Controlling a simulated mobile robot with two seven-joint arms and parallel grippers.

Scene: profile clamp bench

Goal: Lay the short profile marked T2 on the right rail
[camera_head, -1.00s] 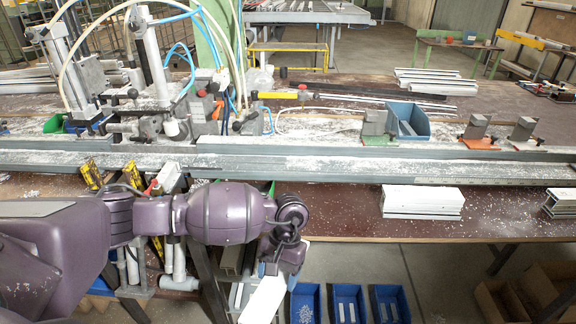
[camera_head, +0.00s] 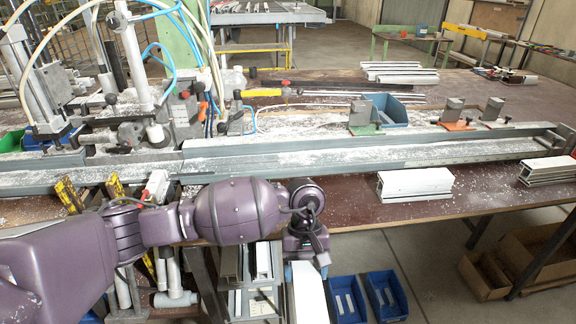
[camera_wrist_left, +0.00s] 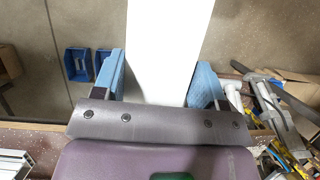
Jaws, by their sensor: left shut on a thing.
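My left gripper (camera_head: 305,262) is shut on a white profile (camera_head: 310,295), which hangs in front of the bench's front edge, low in the head view. In the left wrist view the white profile (camera_wrist_left: 168,45) lies between the blue fingers and runs away out of frame. No T2 mark can be read on it. The right rail (camera_head: 400,152) is the long grey channel along the bench, dusted with white chips, beyond and above the gripper. The far end of the held profile is hidden. My right gripper is not in view.
Two white profiles (camera_head: 415,182) (camera_head: 547,170) lie on the bench front strip. Clamp blocks (camera_head: 453,112) and a blue bin (camera_head: 385,108) stand behind the rail. A clamp station with hoses (camera_head: 150,130) stands left. Blue bins (camera_head: 385,293) are below the bench edge.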

